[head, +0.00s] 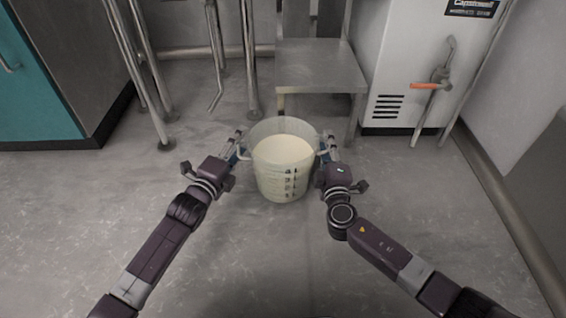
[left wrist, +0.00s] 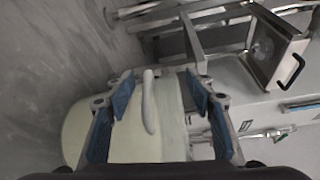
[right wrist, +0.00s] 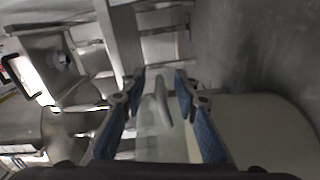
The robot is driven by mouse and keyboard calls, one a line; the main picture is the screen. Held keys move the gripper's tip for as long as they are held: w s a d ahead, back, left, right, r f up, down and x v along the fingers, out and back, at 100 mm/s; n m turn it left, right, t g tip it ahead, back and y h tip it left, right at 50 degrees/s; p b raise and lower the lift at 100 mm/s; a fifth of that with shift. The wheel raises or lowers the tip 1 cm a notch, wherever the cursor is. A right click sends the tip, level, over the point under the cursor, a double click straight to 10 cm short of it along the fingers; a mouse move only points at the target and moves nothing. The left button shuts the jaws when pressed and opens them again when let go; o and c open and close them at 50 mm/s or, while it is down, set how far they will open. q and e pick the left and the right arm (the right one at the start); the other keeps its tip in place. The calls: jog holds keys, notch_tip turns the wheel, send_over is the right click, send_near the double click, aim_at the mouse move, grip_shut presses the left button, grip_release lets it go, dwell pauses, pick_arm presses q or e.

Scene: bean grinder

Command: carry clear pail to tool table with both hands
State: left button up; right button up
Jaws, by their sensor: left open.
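The clear pail (head: 283,181) is translucent, has dark measuring marks and holds pale contents. It stands upright in the middle of the head view, in front of a steel step. My left gripper (head: 240,146) is at its left rim, open, with a pail handle (left wrist: 150,103) between its blue fingers and gaps beside it. My right gripper (head: 327,148) is at its right rim, also open, with the other handle (right wrist: 162,100) between its fingers and a gap on each side. I cannot tell which surface is the tool table.
A steel step (head: 320,66) stands just behind the pail. Metal legs (head: 163,130) stand at the back left, beside a teal cabinet (head: 35,80). A white machine (head: 405,65) with an orange-handled tap (head: 425,86) is at the back right. The grey floor in front is clear.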

pick_arm(q)
jog(key=shift+c, duration=0.6)
pick_arm(e)
jog(key=shift+c, duration=0.5)
pick_arm(q)
jog(key=c, duration=0.7)
pick_arm(e)
grip_shut()
pick_arm(q)
grip_shut()
